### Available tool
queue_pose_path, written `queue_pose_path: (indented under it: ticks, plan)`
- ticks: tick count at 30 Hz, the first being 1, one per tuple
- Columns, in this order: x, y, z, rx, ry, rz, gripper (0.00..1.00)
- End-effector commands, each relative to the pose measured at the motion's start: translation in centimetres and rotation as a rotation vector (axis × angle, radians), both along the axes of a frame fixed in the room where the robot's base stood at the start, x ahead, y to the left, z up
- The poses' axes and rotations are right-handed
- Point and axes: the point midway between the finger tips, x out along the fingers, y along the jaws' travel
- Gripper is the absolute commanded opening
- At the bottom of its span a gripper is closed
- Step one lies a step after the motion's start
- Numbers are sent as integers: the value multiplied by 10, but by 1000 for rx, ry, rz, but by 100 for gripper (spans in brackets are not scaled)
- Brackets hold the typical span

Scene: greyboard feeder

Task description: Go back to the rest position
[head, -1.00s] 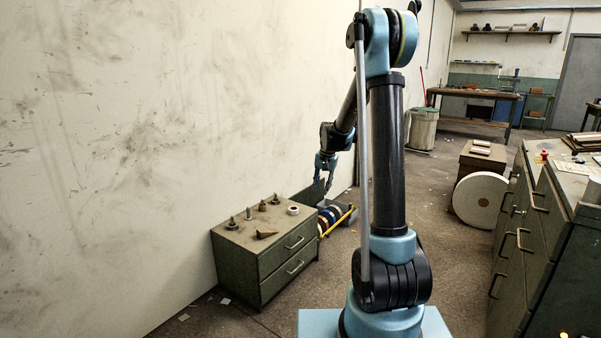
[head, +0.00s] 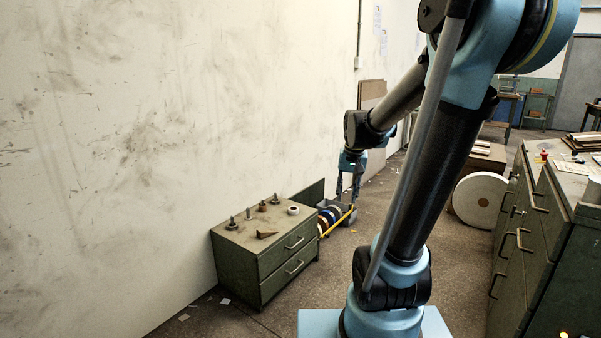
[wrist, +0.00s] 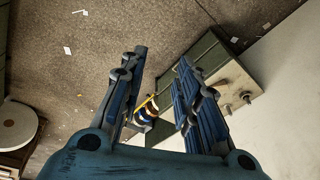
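My gripper (head: 348,188) hangs at the end of my arm in the head view, fingers pointing down. It is above and behind the tape rolls, to the right of the low green cabinet. In the wrist view my gripper (wrist: 160,85) has its two fingers well apart, with nothing held between them. The floor, the coloured rolls and the cabinet show beyond the fingers.
A low green drawer cabinet (head: 286,263) with small fittings on top stands against the wall. Coloured rolls with a yellow bar (head: 339,221) lie beside it. A taller drawer bench (head: 541,215) and a large white roll (head: 479,199) stand right. The floor between is clear.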

Motion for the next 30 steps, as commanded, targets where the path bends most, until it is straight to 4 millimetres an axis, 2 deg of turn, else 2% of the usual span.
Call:
queue_pose_path:
  ticks: [3,11,18,24,30]
  plan:
    - [-31,-6,-2,-11,-4,22,30]
    - [-91,-17,-15,-34,-10,75,30]
    - [-142,-25,-36,-57,-17,122,30]
    - [-177,-30,-58,-76,-21,161,30]
    - [-196,-33,-73,-86,-23,186,30]
